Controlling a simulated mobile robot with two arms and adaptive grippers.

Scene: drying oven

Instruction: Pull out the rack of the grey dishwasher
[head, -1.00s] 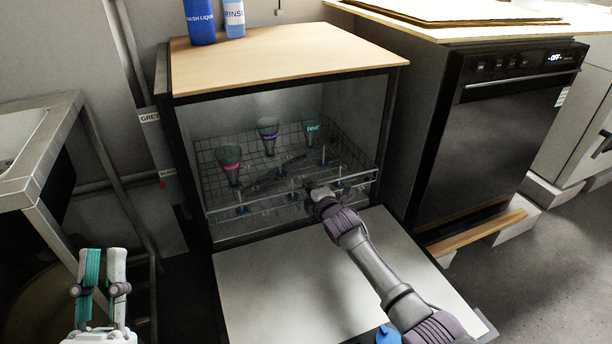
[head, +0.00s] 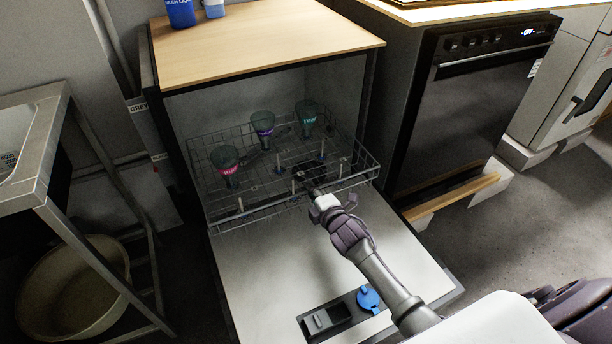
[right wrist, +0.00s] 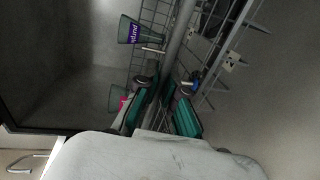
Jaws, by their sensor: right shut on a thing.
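The grey dishwasher (head: 160,110) stands open, its door (head: 280,265) folded down flat in front. Its wire rack (head: 230,222) sits partly out of the cavity, with its front edge over the door. Several labelled funnels stand in the rack: a pink-labelled one (head: 226,160), a purple-labelled one (head: 263,124) and a teal-labelled one (head: 307,115). My right gripper (head: 307,188) is at the middle of the rack's front edge. In the right wrist view its green-padded fingers (right wrist: 165,105) are closed around the rack's front rail (right wrist: 178,50). My left gripper is out of view.
A second, black dishwasher (head: 470,100) stands shut on the right. A steel table frame (head: 45,185) and a basin (head: 70,285) are on the left. Bottles (head: 181,12) stand on the wooden top. The door has a blue cap (head: 368,298).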

